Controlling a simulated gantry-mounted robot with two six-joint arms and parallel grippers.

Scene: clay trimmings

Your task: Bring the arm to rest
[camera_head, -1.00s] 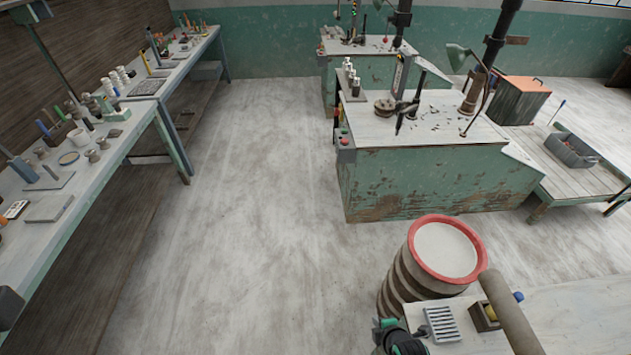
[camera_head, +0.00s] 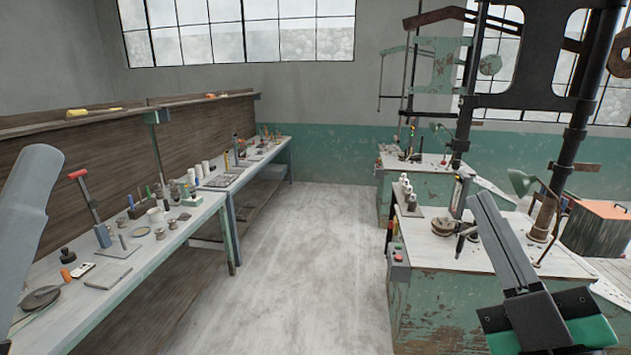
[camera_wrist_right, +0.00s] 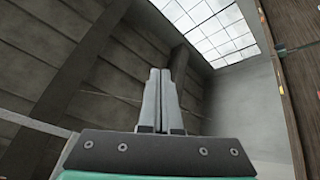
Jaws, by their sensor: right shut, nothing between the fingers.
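My right gripper (camera_head: 480,202) is in the lower right of the head view, pointing up and slightly left. Its two long grey fingers lie together, with nothing between them. In the right wrist view the fingers (camera_wrist_right: 161,75) stand side by side, shut and empty, against the wall and ceiling. In the head view the gripper is in front of the worn green workbench and overlaps part of it. A smooth grey link of mine shows at the left edge. My left gripper does not show.
A long bench (camera_head: 172,245) with tools and pots runs along the left wall. The green workbench (camera_head: 425,310) stands at right with a lamp and posts. The floor (camera_head: 315,245) between is clear.

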